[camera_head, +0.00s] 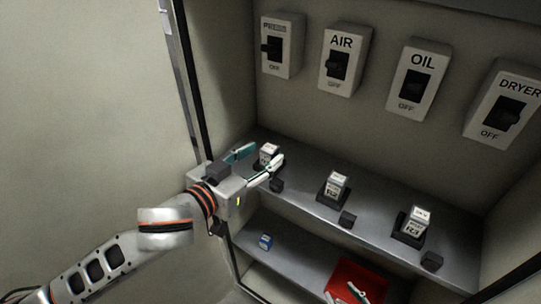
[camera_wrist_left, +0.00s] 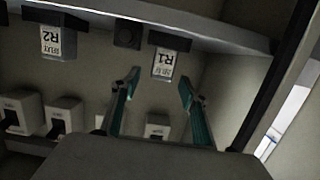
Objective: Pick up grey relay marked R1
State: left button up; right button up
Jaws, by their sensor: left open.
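The grey relay marked R1 (camera_head: 269,152) stands in a dark socket at the left end of the upper shelf. It shows upside down in the left wrist view (camera_wrist_left: 165,66), its R1 label facing the camera. My left gripper (camera_head: 256,164) is open, its teal-padded fingers on either side of the line to R1. In the left wrist view, R1 is ahead between the two fingertips (camera_wrist_left: 159,84), with a gap to each; I cannot tell whether the tips reach beside it. Fingertips that seem to be my right gripper's (camera_head: 344,294) show at the bottom edge, mostly cut off.
Relay R2 (camera_head: 335,187) and another relay (camera_head: 416,222) stand further right on the shelf (camera_head: 300,190). Small black blocks sit along its front edge. A blue item (camera_head: 265,241) and a red tray (camera_head: 362,280) are below. The cabinet's left door frame is close to my left arm.

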aim_at(265, 153)
pick_arm(q)
jog(key=x, duration=0.4)
jog(key=shift+w+f, duration=0.15)
jog(key=shift+w, duration=0.05)
jog(key=c, duration=1.2)
jog(key=shift+c, duration=0.2)
